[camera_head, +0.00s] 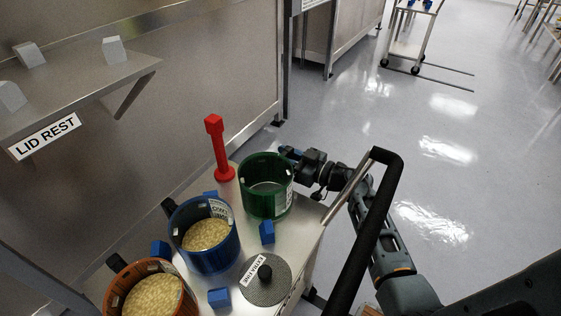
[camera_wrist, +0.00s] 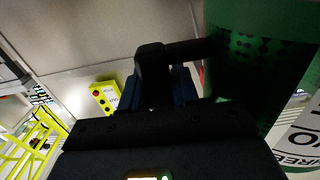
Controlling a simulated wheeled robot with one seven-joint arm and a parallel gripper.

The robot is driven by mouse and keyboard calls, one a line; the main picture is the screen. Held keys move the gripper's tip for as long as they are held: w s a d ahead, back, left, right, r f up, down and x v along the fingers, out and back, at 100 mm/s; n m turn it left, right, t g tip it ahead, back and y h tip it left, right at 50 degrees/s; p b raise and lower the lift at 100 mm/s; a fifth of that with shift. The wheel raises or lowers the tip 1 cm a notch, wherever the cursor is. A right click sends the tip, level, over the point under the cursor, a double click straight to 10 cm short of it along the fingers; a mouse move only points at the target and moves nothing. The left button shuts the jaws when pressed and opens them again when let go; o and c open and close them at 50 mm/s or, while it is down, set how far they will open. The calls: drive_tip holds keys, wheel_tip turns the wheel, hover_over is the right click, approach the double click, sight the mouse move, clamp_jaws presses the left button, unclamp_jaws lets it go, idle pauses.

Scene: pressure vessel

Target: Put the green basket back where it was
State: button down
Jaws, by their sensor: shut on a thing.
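The green basket (camera_head: 257,207) is an open cylinder with a white label, at the far right corner of the cart top in the head view. I see no grain in it. Its green wall (camera_wrist: 296,18) and label fill the right of the wrist view. My gripper (camera_head: 292,153) is at the basket's far right rim, shut on its dark handle (camera_wrist: 185,50). The basket looks upright. Its underside is hidden, so I cannot tell whether it touches the cart top.
A blue basket (camera_head: 229,254) and an orange basket (camera_head: 111,299), both with pale grain, stand on the cart. Blue blocks (camera_head: 267,232), a red post (camera_head: 219,150) and a round mesh lid (camera_head: 283,280) are nearby. The cart's black handle (camera_head: 358,240) rises beside my arm.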

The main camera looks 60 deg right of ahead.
drive_tip(key=c, duration=0.8)
unclamp_jaws()
drive_tip(key=shift+c, duration=0.2)
drive_tip(key=shift+s+r, duration=0.1)
drive_tip(key=shift+s, duration=0.05)
drive_tip(key=s+p, duration=0.1)
drive_tip(key=s, duration=1)
drive_tip(key=shift+s+d+p, duration=0.2)
drive_tip(key=shift+s+p, duration=0.15)
drive_tip(key=shift+s, duration=0.05)
